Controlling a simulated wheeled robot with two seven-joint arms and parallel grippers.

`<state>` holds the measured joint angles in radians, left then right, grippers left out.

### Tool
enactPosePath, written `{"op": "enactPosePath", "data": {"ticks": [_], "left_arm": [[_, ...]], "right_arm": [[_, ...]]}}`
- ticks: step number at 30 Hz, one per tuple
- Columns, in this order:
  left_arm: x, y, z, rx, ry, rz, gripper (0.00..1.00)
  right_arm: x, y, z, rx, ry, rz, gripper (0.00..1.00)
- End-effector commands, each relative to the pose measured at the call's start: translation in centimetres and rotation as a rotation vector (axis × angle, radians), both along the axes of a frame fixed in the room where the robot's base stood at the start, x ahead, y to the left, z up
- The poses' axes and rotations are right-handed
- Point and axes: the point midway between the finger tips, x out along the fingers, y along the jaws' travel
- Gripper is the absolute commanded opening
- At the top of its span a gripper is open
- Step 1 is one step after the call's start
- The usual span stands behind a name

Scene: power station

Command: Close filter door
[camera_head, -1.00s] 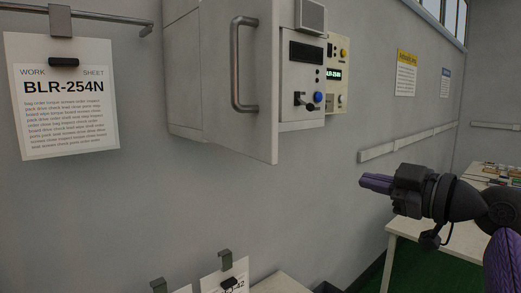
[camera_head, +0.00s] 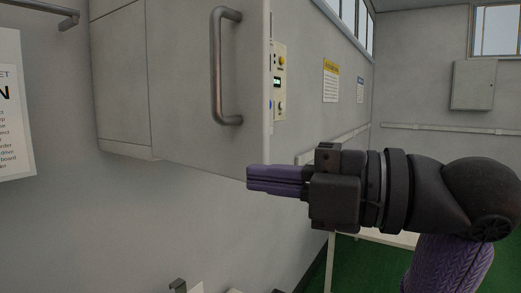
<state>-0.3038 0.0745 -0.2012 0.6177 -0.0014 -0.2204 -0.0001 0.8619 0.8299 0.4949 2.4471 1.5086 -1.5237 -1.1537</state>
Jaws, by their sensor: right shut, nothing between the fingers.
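The filter door (camera_head: 180,80) is a grey panel with a vertical metal bar handle (camera_head: 217,70), standing open from the wall cabinet (camera_head: 118,75) at upper left. My right gripper (camera_head: 250,180) is shut and empty, with its purple fingers pointing left. In the picture its fingertips overlap the lower right corner of the door, below and right of the handle; I cannot tell if they touch it. My left gripper is not in view.
A work sheet (camera_head: 12,110) hangs at far left. A table (camera_head: 331,262) stands behind my right arm on green floor. A grey wall box (camera_head: 473,85) is at far right.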

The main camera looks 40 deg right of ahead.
Motion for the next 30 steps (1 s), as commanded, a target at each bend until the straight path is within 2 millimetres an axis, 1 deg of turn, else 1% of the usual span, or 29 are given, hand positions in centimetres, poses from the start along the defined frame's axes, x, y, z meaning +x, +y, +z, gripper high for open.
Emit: {"op": "enactPosePath", "data": {"ticks": [1, 4, 5, 6, 9, 14, 30], "left_arm": [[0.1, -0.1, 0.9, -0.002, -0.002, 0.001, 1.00], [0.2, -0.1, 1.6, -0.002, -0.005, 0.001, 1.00], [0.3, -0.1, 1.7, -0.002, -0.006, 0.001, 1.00], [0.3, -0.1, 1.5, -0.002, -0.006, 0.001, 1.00], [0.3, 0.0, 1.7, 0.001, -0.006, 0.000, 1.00], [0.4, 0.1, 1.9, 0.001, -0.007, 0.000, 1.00], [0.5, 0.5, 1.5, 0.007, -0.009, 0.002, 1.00]], "right_arm": [[0.8, 0.7, 0.4, 0.001, 0.002, 0.005, 0.00], [2.5, 1.9, 0.4, 0.002, 0.002, 0.006, 0.00], [2.9, 1.8, 0.3, 0.004, 0.001, 0.003, 0.00], [3.1, 0.8, 0.1, 0.006, 0.003, -0.001, 0.00], [3.4, -0.7, 0.1, 0.006, 0.004, -0.001, 0.00], [3.7, -1.8, 0.0, 0.002, 0.002, 0.000, 0.00], [3.6, -2.0, -0.1, 0.002, 0.001, 0.022, 0.00]]}}
